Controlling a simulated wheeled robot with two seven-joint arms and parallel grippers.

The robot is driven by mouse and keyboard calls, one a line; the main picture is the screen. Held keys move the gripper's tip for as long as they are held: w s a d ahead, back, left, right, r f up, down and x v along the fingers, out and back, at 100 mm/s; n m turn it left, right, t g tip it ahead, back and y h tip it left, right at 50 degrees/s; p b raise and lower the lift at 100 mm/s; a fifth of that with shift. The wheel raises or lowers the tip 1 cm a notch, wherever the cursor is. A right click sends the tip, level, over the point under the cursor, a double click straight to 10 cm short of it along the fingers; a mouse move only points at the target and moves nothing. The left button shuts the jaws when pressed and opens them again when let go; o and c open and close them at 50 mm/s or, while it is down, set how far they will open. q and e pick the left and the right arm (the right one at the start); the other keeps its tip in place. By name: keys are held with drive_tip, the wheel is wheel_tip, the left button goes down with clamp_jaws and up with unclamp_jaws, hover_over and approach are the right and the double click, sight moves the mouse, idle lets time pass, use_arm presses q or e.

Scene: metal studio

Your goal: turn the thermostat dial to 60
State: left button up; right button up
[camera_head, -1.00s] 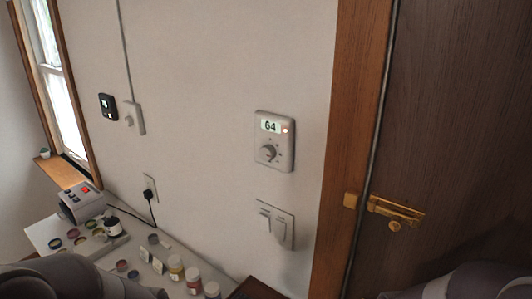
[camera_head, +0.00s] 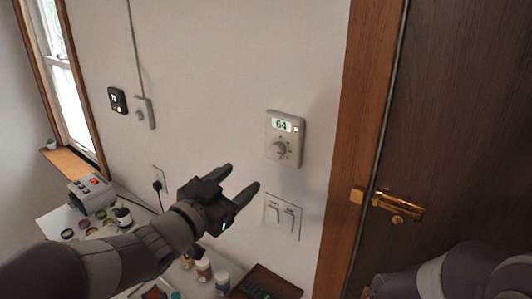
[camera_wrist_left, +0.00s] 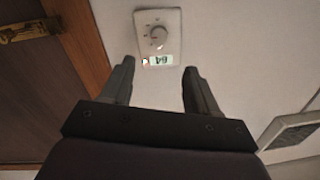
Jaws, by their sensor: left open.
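The thermostat (camera_head: 286,139) is a white box on the wall, left of the wooden door frame. Its lit display (camera_head: 282,125) reads 64, with a small light beside it. The round dial (camera_head: 279,151) sits below the display. My left gripper (camera_head: 244,178) is open and empty, in front of the wall and below and left of the dial, apart from it. In the left wrist view the thermostat appears upside down, with its dial (camera_wrist_left: 158,34) beyond the two open fingers (camera_wrist_left: 158,72). My right arm (camera_head: 450,272) shows at the lower right; its fingers are out of view.
A double light switch (camera_head: 282,217) is below the thermostat, close to my left gripper. A brass latch (camera_head: 398,204) is on the door at right. A table with jars (camera_head: 203,270) and a grey device (camera_head: 91,194) stands at lower left.

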sight(276, 152)
use_arm(q)
drive_tip(key=p+x, duration=0.4)
drive_tip(key=x, duration=0.8)
drive_tip(key=shift+w+d+p, duration=0.1)
drive_tip(key=shift+d+p, duration=0.05)
drive_tip(key=shift+p, duration=0.25)
drive_tip(key=shift+w+d, duration=0.25)
drive_tip(key=shift+s+a, duration=0.1)
drive_tip(key=c, duration=1)
